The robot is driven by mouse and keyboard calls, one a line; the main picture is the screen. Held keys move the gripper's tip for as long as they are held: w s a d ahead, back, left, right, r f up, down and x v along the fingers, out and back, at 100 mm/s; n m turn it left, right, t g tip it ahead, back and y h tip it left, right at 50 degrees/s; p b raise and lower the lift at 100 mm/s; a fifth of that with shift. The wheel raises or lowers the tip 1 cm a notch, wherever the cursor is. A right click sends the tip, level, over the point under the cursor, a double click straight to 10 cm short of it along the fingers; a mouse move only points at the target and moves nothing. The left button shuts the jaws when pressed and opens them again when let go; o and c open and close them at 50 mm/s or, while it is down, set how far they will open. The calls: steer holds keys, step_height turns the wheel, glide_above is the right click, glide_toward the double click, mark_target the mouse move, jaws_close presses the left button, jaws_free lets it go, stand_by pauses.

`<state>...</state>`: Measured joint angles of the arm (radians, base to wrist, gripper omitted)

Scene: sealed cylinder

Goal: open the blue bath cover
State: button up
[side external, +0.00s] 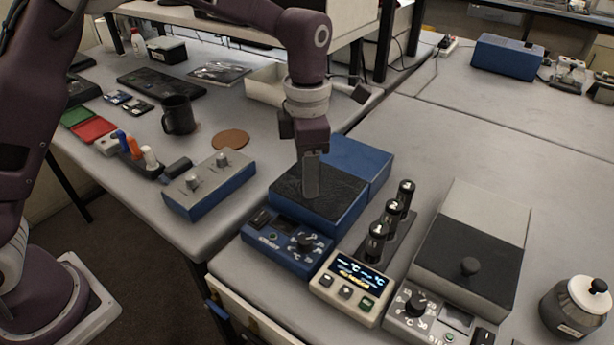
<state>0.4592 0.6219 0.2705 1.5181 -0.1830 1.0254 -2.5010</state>
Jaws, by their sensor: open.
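The blue bath (345,224) stands near the front edge of the right-hand table, with a control panel (287,243) and dial facing front. A dark flat cover (338,188) lies on its top and looks closed. My gripper (311,188) points down over the middle of this cover, fingertips at or just above its surface. It is open, but the fingers appear edge-on, so the gap is hard to see. Any knob on this cover is hidden behind the fingers. Whether the fingers touch the cover cannot be told.
A grey bath with a dark knobbed cover (462,272) stands right. Between them are a rack of black-capped vials (392,222) and a display box (351,284). A blue-grey two-knob box (208,186) is left; a lidded jar (577,308) is far right. Table behind the grey bath is clear.

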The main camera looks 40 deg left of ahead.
steer(key=shift+f, duration=0.7)
jaws_close()
stand_by(0.9)
